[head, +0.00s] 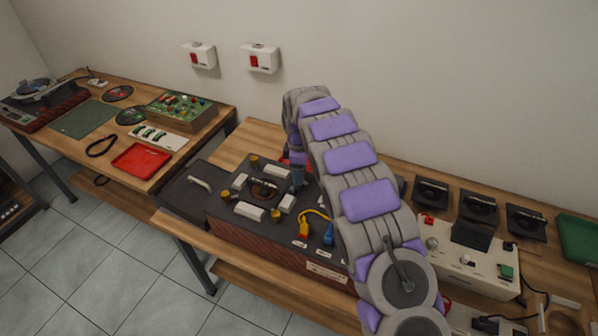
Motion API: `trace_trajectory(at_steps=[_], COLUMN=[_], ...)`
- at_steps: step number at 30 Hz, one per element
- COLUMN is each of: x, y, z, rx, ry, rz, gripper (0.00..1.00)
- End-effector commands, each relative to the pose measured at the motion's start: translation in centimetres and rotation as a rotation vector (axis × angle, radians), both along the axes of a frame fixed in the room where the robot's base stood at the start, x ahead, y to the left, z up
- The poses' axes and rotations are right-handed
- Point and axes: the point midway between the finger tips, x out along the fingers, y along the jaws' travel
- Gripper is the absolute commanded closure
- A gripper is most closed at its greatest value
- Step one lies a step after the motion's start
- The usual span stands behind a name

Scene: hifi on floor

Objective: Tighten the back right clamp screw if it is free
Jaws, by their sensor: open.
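A black-topped unit with reddish-brown sides (285,248) stands on the middle bench. On its top, white blocks and brass-coloured clamp screws surround a round dark recess (263,189). One screw (254,162) is at the back left, one (225,195) at the front left and one (277,215) at the front. My arm reaches over the unit's back right part. The back right clamp screw cannot be made out behind my gripper and arm.
Yellow and blue plugs (304,230) are on the unit's front right top. A dark lid with a handle (199,184) lies left. A cream control box (470,258) and black stands (478,206) are right. The left bench holds a red tray (142,160).

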Motion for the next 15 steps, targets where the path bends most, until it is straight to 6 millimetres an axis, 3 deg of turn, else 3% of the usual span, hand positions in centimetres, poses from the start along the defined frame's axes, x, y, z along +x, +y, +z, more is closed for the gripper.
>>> trace_trajectory(at_steps=[6, 15], x=[0.04, 0.04], y=[-0.05, -0.05], z=[0.06, 0.06], rx=[0.001, 0.001], ry=[-0.001, -0.001], rz=[0.0, 0.0], gripper=[0.49, 0.78])
